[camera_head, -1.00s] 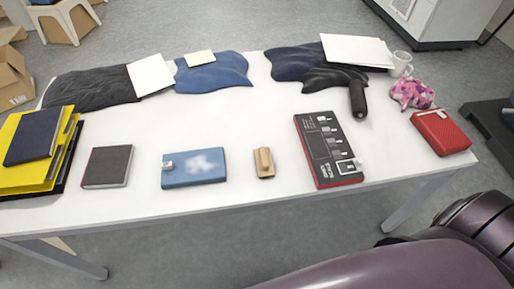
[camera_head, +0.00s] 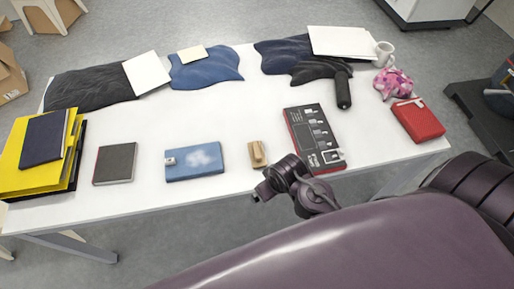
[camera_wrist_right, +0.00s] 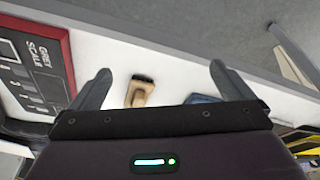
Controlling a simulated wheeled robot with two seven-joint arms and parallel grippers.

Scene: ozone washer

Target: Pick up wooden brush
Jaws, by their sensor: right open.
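The wooden brush (camera_head: 257,154) is a small light-brown block lying on the white table near its front edge, between a blue box and a dark panel. My right gripper (camera_head: 262,190) is in front of the brush, close to the table's front edge. In the right wrist view, my right gripper (camera_wrist_right: 160,82) has its two fingers spread apart with nothing between them. The brush (camera_wrist_right: 139,92) shows beyond the gripper body, between the fingers, partly hidden by the body's edge. My left gripper is not in view.
The white table (camera_head: 210,120) holds the blue box (camera_head: 194,162), the dark panel (camera_head: 313,138), a dark book (camera_head: 115,164) and yellow folders (camera_head: 40,160). Cloths lie along the back. A red box (camera_head: 418,120) sits at the right. Table around the brush is clear.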

